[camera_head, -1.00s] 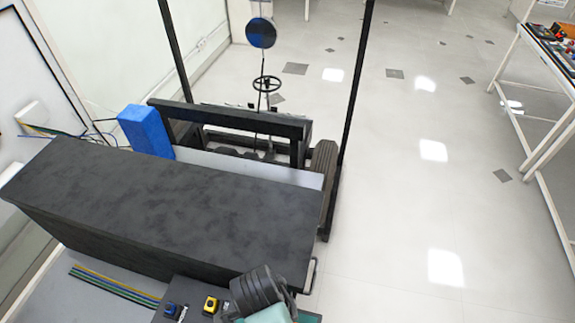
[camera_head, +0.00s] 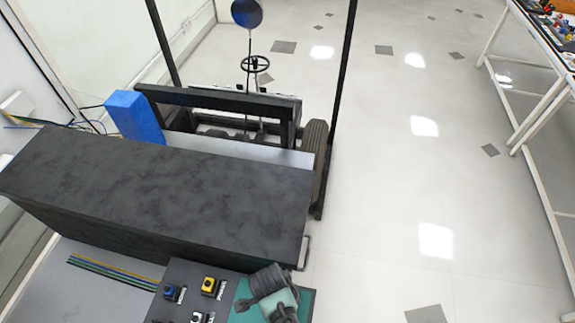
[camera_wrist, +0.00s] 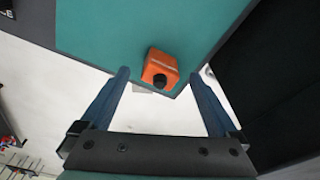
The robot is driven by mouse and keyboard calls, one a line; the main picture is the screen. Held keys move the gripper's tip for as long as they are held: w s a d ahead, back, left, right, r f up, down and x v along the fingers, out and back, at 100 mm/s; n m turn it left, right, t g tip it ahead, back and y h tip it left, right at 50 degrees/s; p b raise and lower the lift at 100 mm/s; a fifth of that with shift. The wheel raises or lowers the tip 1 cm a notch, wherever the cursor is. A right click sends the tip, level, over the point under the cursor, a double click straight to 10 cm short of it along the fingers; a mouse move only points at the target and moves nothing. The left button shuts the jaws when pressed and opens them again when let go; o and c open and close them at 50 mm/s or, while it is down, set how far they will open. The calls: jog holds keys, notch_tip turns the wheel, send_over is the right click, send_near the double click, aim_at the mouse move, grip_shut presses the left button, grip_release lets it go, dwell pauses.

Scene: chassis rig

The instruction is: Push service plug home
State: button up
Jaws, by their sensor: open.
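An orange block (camera_wrist: 160,68) with a pale stripe and a round black end shows in the wrist view, on a teal mat (camera_wrist: 100,35) near its corner. It looks like the service plug, but I cannot tell how far it is pushed in. My gripper (camera_wrist: 160,75) is open, its two blue fingers apart. In this view the orange block appears between and beyond the fingertips, with nothing held. In the head view the teal mat (camera_head: 308,300) is partly covered by my arm, and the orange block is hidden there.
A dark panel (camera_head: 182,290) beside the mat carries a blue switch (camera_head: 171,292) and a yellow switch (camera_head: 209,285). A long black box (camera_head: 160,185) stands behind it, with a blue block (camera_head: 135,117) beyond. Open floor lies right, before a white-framed table (camera_head: 540,110).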

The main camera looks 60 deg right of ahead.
jog(key=shift+f, duration=0.1)
jog(key=shift+c, duration=0.2)
jog(key=c, duration=1.4)
jog(key=shift+c, duration=0.3)
grip_shut()
